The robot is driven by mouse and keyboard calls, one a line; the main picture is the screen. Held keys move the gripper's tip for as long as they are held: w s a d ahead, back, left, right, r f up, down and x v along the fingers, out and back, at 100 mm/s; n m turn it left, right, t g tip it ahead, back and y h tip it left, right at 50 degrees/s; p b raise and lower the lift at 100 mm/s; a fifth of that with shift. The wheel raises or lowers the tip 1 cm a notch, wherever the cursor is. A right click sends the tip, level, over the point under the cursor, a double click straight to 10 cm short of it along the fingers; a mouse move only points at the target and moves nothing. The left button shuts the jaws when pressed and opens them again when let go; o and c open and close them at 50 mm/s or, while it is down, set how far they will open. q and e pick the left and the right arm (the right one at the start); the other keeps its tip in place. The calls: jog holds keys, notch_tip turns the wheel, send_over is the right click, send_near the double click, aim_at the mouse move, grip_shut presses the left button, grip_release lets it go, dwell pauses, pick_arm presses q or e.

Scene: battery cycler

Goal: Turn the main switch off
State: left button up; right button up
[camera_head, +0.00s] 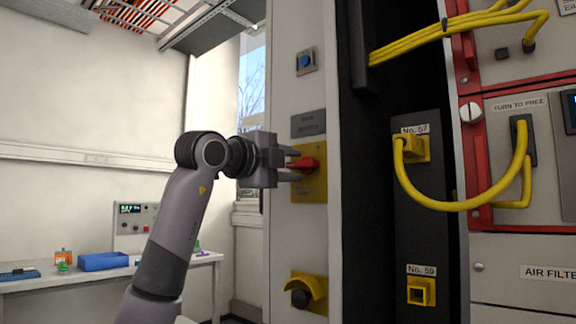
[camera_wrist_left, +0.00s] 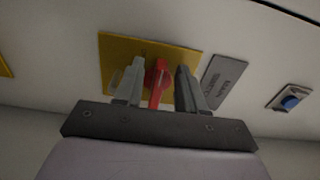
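The main switch is a red rotary handle (camera_head: 305,163) on a yellow plate (camera_head: 312,188) on the grey cabinet side. My left gripper (camera_head: 296,164) is at the switch, its fingers pointing at the panel. In the left wrist view the red handle (camera_wrist_left: 158,82) stands between the two fingers of the left gripper (camera_wrist_left: 160,88). Gaps show on both sides of the handle, wider on the right, so the fingers are open around it. The yellow plate (camera_wrist_left: 190,62) lies behind them. My right gripper is not in view.
A blue button (camera_head: 306,61) sits above the switch, and a grey label plate (camera_head: 308,124) just above it. A yellow-guarded knob (camera_head: 306,292) is below. Yellow cables (camera_head: 450,204) hang at the right. A bench with a blue tray (camera_head: 103,261) stands at the left.

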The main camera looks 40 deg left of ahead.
pick_arm(q)
jog(key=s+b, duration=0.1)
jog(key=s, duration=0.6)
jog(key=shift+a+b, duration=0.3)
jog(key=shift+s, duration=0.1)
